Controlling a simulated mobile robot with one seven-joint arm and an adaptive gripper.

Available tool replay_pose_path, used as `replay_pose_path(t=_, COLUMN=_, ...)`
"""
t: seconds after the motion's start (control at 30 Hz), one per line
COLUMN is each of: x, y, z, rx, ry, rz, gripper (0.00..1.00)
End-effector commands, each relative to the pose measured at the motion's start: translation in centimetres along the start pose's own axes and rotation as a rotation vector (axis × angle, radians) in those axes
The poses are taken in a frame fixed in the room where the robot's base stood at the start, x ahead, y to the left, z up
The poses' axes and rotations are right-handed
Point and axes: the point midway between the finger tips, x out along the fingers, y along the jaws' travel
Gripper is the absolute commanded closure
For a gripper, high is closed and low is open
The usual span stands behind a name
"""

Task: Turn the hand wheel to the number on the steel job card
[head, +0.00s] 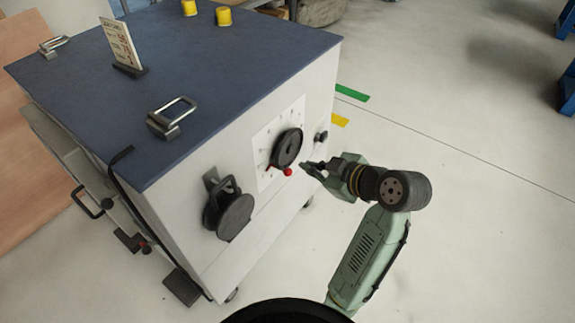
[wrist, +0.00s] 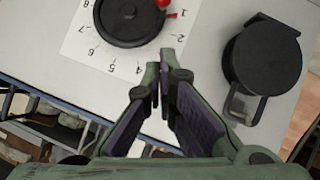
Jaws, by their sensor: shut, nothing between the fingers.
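The black hand wheel (head: 289,146) is on the cabinet's white side, over a white dial sheet (head: 265,182). Its red knob (head: 288,172) is at the wheel's lower edge. In the wrist view, the hand wheel (wrist: 128,22) is at the top, with the knob (wrist: 163,3) and a small red mark near the 1. Numbers 1, 2 and 4 to 7 show upside down there. A job card (head: 121,44) stands on the cabinet top; its writing is too small to read. My gripper (head: 304,166) is shut and empty, beside the knob; its fingertips (wrist: 165,56) are apart from the wheel.
A round black fitting (head: 232,213) sits on the same side, left of the wheel. A small black knob (head: 321,136) is to the right. Metal handles (head: 172,117) and yellow pieces (head: 224,16) are on the blue top (head: 225,75).

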Motion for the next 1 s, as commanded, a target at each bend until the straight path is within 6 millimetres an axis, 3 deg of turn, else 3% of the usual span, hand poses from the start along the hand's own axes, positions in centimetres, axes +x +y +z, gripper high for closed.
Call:
replay_pose_path(t=0.17, x=2.5, y=-0.1, z=-0.1, rx=0.002, ry=0.0, rz=-0.006, gripper=1.0)
replay_pose_path(t=0.53, x=10.1, y=-0.1, z=0.0, rx=0.005, ry=0.001, rz=-0.005, gripper=1.0)
replay_pose_path(t=0.73, x=11.9, y=-0.1, z=2.1, rx=0.007, ry=0.0, rz=-0.003, gripper=1.0)
replay_pose_path(t=1.0, x=12.6, y=-0.1, z=2.9, rx=0.004, ry=0.001, rz=-0.001, gripper=1.0)
